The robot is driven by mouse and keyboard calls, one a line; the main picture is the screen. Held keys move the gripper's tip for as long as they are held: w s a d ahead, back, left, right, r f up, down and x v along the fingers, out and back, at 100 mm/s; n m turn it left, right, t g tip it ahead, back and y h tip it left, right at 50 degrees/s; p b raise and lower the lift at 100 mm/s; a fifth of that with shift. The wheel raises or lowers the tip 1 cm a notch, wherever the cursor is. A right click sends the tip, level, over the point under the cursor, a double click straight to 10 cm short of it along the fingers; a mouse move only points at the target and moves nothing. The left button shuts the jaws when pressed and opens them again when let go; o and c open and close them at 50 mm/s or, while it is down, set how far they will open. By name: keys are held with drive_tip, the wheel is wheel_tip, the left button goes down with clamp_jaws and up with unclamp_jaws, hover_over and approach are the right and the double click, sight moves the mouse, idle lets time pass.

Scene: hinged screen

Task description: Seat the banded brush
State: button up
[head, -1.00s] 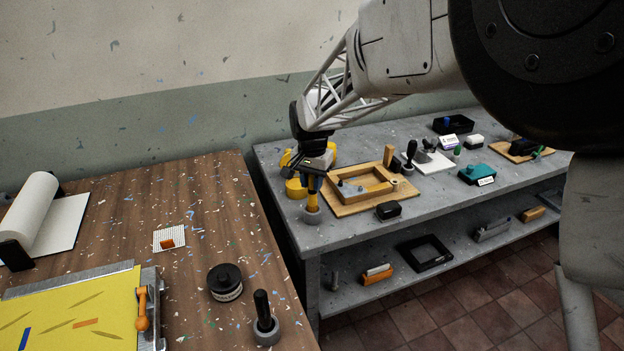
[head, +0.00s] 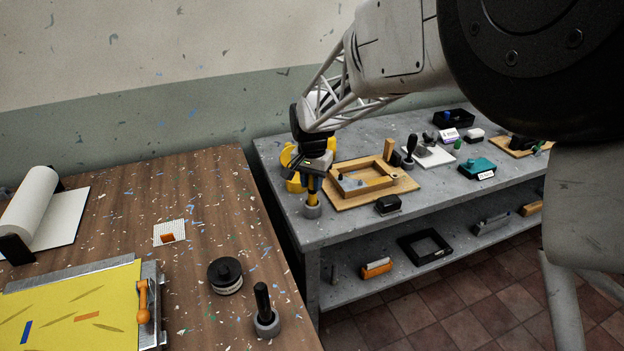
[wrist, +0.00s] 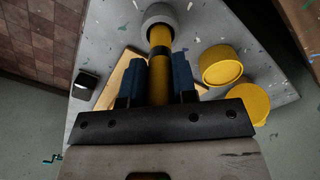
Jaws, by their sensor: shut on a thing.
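My gripper (head: 313,183) is at the near left corner of the grey bench, pointing down. In the wrist view its two blue fingers (wrist: 159,62) are shut on the yellow banded brush (wrist: 159,36), one on each side. The brush has a yellow handle with a dark band, and it shows upright in the head view (head: 312,198). Its lower end meets a grey round holder (head: 312,212), also in the wrist view (wrist: 158,14). I cannot tell how deep the end sits, as the holder's inside is hidden.
Yellow round tubs (wrist: 221,65) stand close beside my gripper. A wooden frame on a board (head: 372,183) and a black block (head: 388,204) lie to its right. A wooden table (head: 215,190) at left bears a black-handled tool in a grey holder (head: 266,325).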

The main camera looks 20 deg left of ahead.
drive_tip(key=shift+f, duration=0.25)
idle(0.3)
drive_tip(key=o, duration=1)
drive_tip(key=shift+r, duration=0.1)
drive_tip(key=shift+r, duration=3.85)
